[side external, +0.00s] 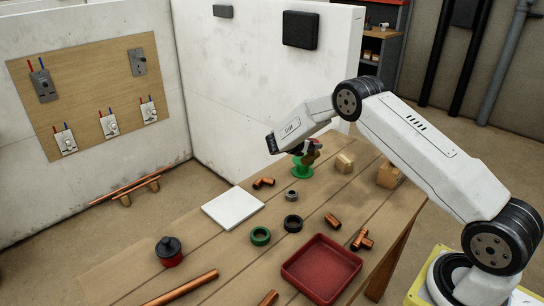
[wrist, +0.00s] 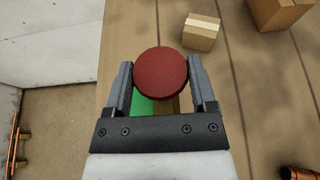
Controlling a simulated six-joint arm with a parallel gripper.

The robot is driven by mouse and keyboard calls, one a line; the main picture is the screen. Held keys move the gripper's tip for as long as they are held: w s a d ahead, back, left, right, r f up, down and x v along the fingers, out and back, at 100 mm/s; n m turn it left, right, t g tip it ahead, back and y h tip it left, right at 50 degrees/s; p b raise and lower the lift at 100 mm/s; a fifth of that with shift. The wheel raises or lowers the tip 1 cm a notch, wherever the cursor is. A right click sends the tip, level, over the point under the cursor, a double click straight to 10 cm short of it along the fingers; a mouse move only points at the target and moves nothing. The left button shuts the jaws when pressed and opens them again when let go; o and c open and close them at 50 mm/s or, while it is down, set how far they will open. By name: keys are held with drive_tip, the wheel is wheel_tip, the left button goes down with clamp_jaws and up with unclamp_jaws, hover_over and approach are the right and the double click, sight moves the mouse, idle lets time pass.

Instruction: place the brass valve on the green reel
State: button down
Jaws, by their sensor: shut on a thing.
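The brass valve shows in the wrist view as a round red top (wrist: 160,73) between the two fingers, with a little brass colour below it. My gripper (wrist: 160,80) is shut on it. In the side view my gripper (side external: 309,153) points down at the far end of the bench, and the valve is mostly hidden by the fingers. The green reel (side external: 301,171) stands on the bench directly below or just beside the valve. Part of the reel (wrist: 142,107) shows under the left finger in the wrist view. I cannot tell whether valve and reel touch.
Cardboard boxes (side external: 344,163) stand right of the reel. Copper fittings (side external: 263,183), a grey ring (side external: 291,195), a white tile (side external: 232,208), a green ring (side external: 260,236) and a red tray (side external: 321,269) lie nearer. A white wall (side external: 240,110) rises behind the bench.

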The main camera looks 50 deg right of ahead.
drive_tip(key=shift+f, duration=0.15)
unclamp_jaws()
drive_tip(key=shift+f, duration=0.1)
drive_tip(key=shift+a+r, duration=0.15)
drive_tip(key=shift+r, duration=0.1)
drive_tip(key=v, duration=1.1)
drive_tip(key=shift+a, duration=0.35)
drive_tip(key=shift+s+r, duration=0.1)
